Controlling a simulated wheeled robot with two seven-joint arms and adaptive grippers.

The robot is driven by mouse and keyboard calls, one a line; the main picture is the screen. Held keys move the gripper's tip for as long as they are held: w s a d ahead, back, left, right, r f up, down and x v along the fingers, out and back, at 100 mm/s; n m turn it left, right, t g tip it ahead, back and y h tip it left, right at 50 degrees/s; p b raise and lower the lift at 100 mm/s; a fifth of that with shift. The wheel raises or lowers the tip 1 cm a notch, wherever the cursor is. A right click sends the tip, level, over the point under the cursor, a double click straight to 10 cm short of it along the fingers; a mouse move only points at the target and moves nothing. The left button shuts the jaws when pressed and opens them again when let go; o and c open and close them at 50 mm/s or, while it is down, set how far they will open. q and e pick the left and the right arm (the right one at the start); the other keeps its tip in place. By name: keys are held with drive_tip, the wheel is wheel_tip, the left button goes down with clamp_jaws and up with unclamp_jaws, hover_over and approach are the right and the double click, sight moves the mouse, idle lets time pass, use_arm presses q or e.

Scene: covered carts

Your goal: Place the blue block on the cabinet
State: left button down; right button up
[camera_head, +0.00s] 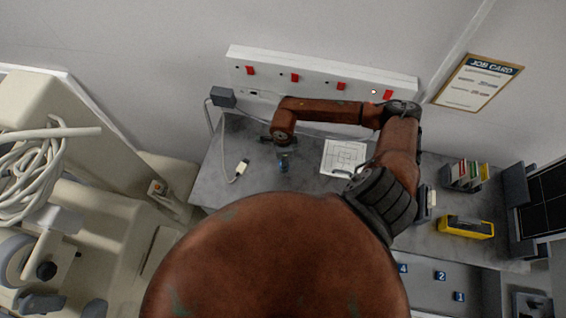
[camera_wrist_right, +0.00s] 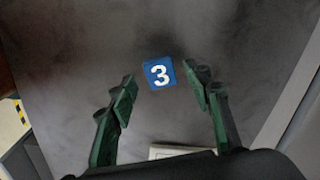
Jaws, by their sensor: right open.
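The blue block (camera_wrist_right: 160,73), with a white 3 on top, lies on a grey surface in the right wrist view. My right gripper (camera_wrist_right: 163,88) is open; its green fingers are on either side of the block and it is not gripped. In the head view my right arm reaches over the grey counter (camera_head: 315,195), with its wrist above a small blue patch (camera_head: 284,165) that looks like the block. My left gripper is not in view. I cannot tell for sure which part is the cabinet; a grey lower surface (camera_head: 420,255) at the lower right bears blue numbered squares.
A white marked tray (camera_head: 343,157) lies right of the block. A cable with a white plug (camera_head: 242,168) lies left of it. A panel with red switches (camera_head: 318,80) is behind. A file rack (camera_head: 464,175) and a yellow case (camera_head: 466,227) stand right.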

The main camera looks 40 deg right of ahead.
wheel_tip(320, 180, up, 10)
drive_tip(key=b, duration=0.2)
drive_tip(key=shift+f, duration=0.1)
